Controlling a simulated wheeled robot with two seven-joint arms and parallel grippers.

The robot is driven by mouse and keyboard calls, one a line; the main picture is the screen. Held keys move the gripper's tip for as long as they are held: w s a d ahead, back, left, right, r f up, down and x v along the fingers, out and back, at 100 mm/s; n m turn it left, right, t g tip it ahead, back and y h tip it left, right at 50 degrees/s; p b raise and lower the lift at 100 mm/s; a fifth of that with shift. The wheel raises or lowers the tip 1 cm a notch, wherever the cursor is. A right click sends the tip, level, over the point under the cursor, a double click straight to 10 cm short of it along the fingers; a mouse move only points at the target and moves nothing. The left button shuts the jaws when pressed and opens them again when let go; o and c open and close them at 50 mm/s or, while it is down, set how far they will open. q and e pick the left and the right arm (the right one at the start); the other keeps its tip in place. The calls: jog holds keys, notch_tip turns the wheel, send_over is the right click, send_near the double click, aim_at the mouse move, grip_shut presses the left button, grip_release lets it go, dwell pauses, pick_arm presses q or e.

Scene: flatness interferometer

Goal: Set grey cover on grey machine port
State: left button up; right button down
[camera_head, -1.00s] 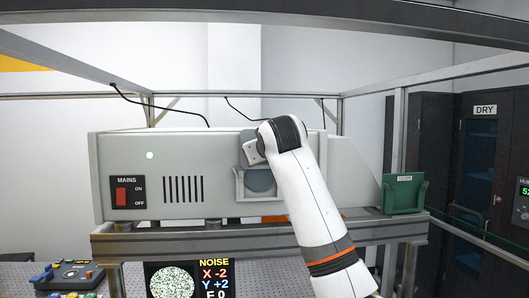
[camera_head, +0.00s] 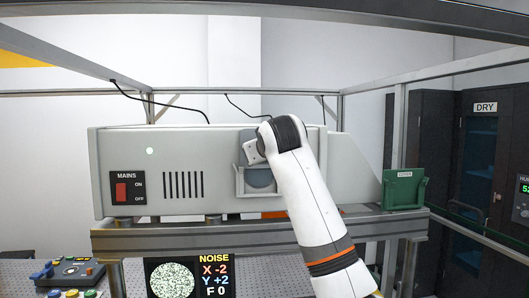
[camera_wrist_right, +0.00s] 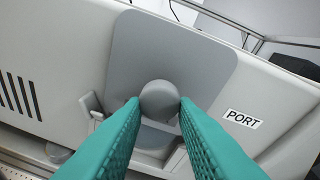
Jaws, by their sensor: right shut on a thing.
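The grey cover (camera_wrist_right: 205,60) is a flat plate with rounded corners and a round knob (camera_wrist_right: 160,98). In the right wrist view my right gripper (camera_wrist_right: 160,108) has its teal fingers shut on the knob. The plate is upright in front of the grey machine (camera_head: 222,148). The port (camera_head: 260,178) shows as a darker round area below the plate, within a light bracket, and the plate overlaps its upper part. In the head view my right arm hides part of the cover (camera_head: 247,140) and the fingers. My left gripper is not in view.
The machine stands on a metal rail (camera_head: 130,240) within a metal frame. A control box (camera_head: 70,272) and a noise display (camera_head: 190,278) are below. A PORT label (camera_wrist_right: 242,118) is beside the bracket.

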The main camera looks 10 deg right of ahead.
aim_at(262, 167)
jog(key=shift+f+b, duration=0.65)
jog(key=shift+f, duration=0.35)
dwell(0.7)
jog(key=shift+d+f+b, duration=0.1)
jog(key=shift+f+b, duration=0.25)
jog(key=shift+f, duration=0.35)
jog(key=shift+s+f+b, duration=0.25)
jog(key=shift+f+b, duration=0.4)
jog(key=shift+f, duration=0.25)
dwell(0.7)
jog(key=shift+w+a+f, duration=0.15)
jog(key=shift+w+a, duration=0.3)
jog(key=shift+a, duration=0.25)
jog(key=shift+s+d+f+b, duration=0.15)
jog(key=shift+s+d+b, duration=0.15)
jog(key=shift+d, duration=0.35)
jog(key=shift+w+a+f, duration=0.1)
jog(key=shift+w+f, duration=0.05)
jog(key=shift+f, duration=0.05)
jog(key=shift+f+b, duration=0.5)
jog(key=shift+f, duration=0.1)
